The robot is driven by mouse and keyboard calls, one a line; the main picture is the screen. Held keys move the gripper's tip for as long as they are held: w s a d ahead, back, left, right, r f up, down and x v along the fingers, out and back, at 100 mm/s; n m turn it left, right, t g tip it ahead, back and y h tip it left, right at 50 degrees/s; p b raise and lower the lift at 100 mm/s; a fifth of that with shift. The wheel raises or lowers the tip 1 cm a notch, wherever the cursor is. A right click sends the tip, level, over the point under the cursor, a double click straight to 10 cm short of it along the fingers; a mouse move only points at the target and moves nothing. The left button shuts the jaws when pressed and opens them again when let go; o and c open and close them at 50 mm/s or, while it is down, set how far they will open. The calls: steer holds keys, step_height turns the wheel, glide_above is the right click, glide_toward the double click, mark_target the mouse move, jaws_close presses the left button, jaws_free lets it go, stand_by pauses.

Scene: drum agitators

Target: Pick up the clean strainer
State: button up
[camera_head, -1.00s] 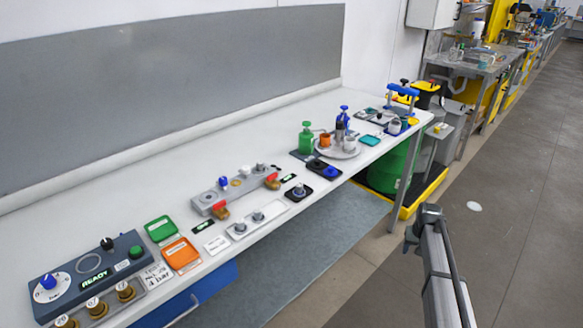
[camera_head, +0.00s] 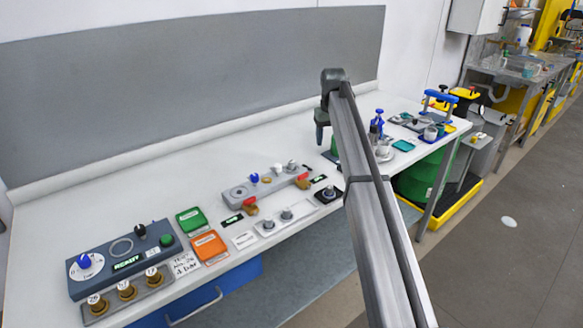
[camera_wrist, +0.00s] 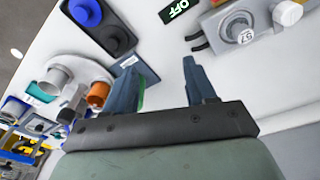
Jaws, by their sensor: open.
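I cannot tell for sure which piece is the clean strainer. Two small round metal pieces (camera_head: 286,214) sit on a light grey plate (camera_head: 268,230) mid-bench; one may be a strainer. In the wrist view a round metal piece marked 97 (camera_wrist: 239,27) sits on a grey plate at upper right. My gripper (camera_head: 321,135) is above the bench, towards its back, left of the round tray. My arm hides part of the bench in the head view.
A green tray (camera_head: 190,221) and an orange tray (camera_head: 209,247) lie left of the plate. A grey valve block (camera_head: 240,193) stands behind it. A round tray (camera_wrist: 97,71) with cups is at the wrist view's left. The bench's back strip is clear.

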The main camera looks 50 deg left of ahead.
step_height(320, 180, up, 5)
steer(key=n+h, duration=0.1)
steer(key=n, duration=0.1)
glide_above(291, 161)
steer(key=shift+g, duration=0.4)
step_height(291, 161, down, 14)
steer(key=shift+d+r, duration=0.1)
steer(key=shift+r, duration=0.1)
jaws_close()
